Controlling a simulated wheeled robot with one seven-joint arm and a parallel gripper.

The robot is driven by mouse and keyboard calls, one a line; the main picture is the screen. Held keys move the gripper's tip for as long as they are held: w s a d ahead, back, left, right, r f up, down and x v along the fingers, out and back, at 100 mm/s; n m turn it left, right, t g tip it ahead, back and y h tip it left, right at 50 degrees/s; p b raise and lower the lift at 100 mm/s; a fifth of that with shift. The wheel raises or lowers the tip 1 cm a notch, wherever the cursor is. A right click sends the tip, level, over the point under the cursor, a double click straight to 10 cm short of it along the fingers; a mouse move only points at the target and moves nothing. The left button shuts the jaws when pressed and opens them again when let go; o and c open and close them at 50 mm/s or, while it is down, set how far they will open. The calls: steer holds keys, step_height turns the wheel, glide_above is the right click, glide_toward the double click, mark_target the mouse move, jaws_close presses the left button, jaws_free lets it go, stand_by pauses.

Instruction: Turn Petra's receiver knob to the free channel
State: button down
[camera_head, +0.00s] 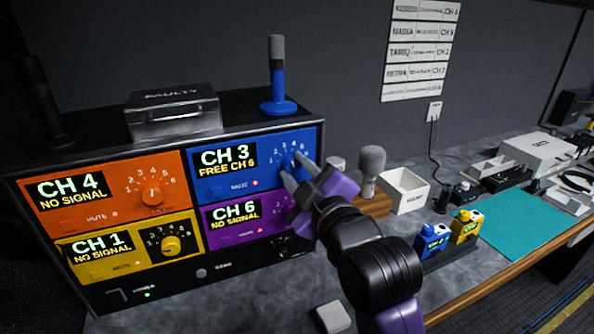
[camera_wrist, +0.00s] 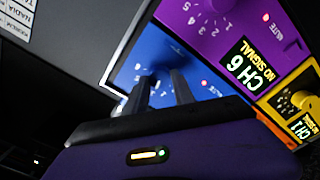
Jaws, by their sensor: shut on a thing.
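The blue receiver panel (camera_head: 235,168) is at the upper right of the rack in the head view. Its display (camera_head: 228,160) reads CH 3 and a free-channel line whose last digit is hard to read. My gripper (camera_head: 291,166) is at this panel, its two fingers shut on the blue knob (camera_head: 292,158). The fingers and the dark shade hide most of the knob and its pointer. The wrist view shows the blue panel (camera_wrist: 195,68) with both fingers (camera_wrist: 160,88) against it. A name list (camera_head: 418,52) hangs on the wall; one row seems to read Petra, CH 3.
Orange (camera_head: 110,192), yellow (camera_head: 130,246) and purple (camera_head: 222,216) receiver panels adjoin it, each showing NO SIGNAL. A box marked FAULTY (camera_head: 172,112) and a blue microphone-like stick (camera_head: 278,80) stand on the rack. A grey-headed microphone (camera_head: 372,160) stands right of my gripper.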

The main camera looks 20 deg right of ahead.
steer(key=shift+m, duration=0.3)
steer(key=m+p, duration=0.2)
steer(key=m, duration=0.3)
steer(key=m+p, duration=0.1)
steer(key=m, duration=0.5)
steer(key=shift+d, duration=0.1)
stand_by(0.4)
steer(key=c, duration=1.1)
jaws_free()
steer(key=shift+o, duration=0.2)
